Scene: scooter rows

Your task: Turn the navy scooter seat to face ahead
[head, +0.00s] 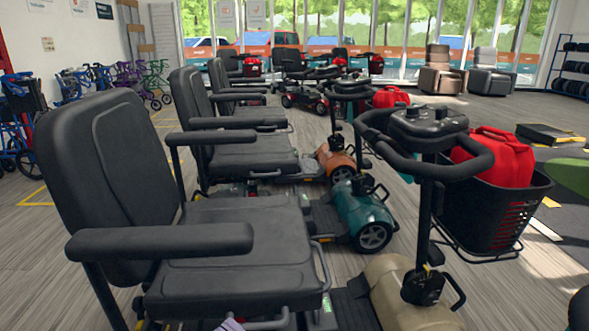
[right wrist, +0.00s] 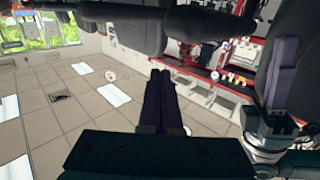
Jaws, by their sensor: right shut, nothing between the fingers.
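I cannot make out a navy scooter body in the head view. The nearest scooter has a beige body (head: 412,298) and a black seat (head: 228,255). Its backrest (head: 118,180) is at the left, so the seat faces right, toward the handlebar (head: 425,135). A small purple fingertip (head: 230,324) shows at the bottom edge, under this seat; I cannot tell which gripper it belongs to. In the right wrist view my right gripper (right wrist: 160,98) is shut and empty, with dark seat parts (right wrist: 125,30) close beyond it. A second purple finger, likely my left gripper (right wrist: 285,90), is at the right.
Behind stand a teal scooter (head: 362,212) and an orange scooter (head: 336,157), their black seats close together in a row. A black basket (head: 495,215) with a red container (head: 495,157) juts out at the right.

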